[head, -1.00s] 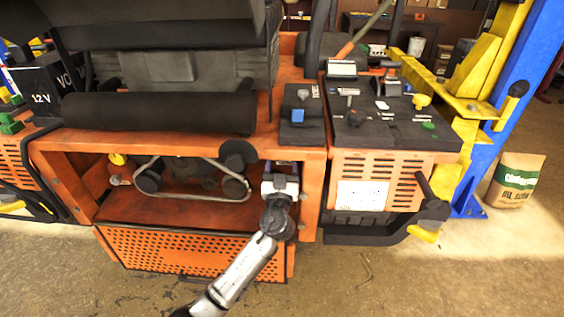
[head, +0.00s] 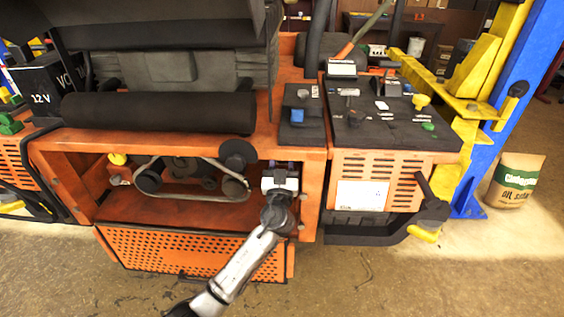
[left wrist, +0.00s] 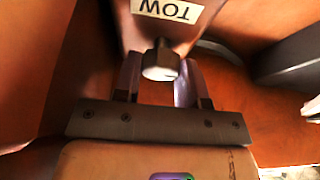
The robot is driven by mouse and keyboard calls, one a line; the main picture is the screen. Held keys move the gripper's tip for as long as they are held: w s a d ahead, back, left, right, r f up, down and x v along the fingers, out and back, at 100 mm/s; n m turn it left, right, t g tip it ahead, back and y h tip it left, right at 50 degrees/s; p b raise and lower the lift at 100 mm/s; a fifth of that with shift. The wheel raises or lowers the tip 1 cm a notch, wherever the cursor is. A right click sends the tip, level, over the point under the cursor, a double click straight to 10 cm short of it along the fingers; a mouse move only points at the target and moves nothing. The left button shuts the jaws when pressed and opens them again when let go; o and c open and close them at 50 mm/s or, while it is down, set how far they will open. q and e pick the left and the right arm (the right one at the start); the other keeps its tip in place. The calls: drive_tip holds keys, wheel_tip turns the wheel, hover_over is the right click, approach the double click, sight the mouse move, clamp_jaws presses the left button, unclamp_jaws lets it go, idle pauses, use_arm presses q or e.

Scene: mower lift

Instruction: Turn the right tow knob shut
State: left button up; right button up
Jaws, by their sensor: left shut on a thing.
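The tow knob (left wrist: 161,60) is a grey faceted knob below an upside-down white "TOW" label (left wrist: 167,9) on an orange panel in the left wrist view. My left gripper (left wrist: 160,82) has one finger on each side of this knob and is shut on it. In the head view my left gripper (head: 281,170) reaches into the right end of the orange mower's front opening. The knob is hidden there behind my gripper and the frame. My right gripper is in neither view.
A belt with dark pulleys (head: 148,181) lies left of my gripper inside the opening. The orange frame's right post (head: 309,190) is close on the right. A perforated orange panel (head: 190,252) is below. Open floor (head: 365,285) lies in front.

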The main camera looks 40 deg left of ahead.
use_arm(q)
drive_tip(key=shift+m, duration=0.4)
drive_tip(key=shift+c, duration=0.2)
drive_tip(key=shift+s+a+r+m+g+h+p, duration=0.15)
drive_tip(key=shift+m+h+p, duration=1.3)
drive_tip(key=shift+m+p, duration=2.15)
drive_tip(key=shift+w+d+m+g+h+p, duration=0.1)
drive_tip(key=shift+m+h+p, duration=1.4)
drive_tip(key=shift+m+p, duration=2.05)
drive_tip(key=shift+s+a+r+m+g+h+p, duration=0.15)
drive_tip(key=shift+m+h+p, duration=1.3)
drive_tip(key=shift+m+p, duration=2.15)
drive_tip(key=shift+w+d+f, duration=0.1)
drive_tip(key=shift+f, duration=0.05)
drive_tip(key=o, duration=0.9)
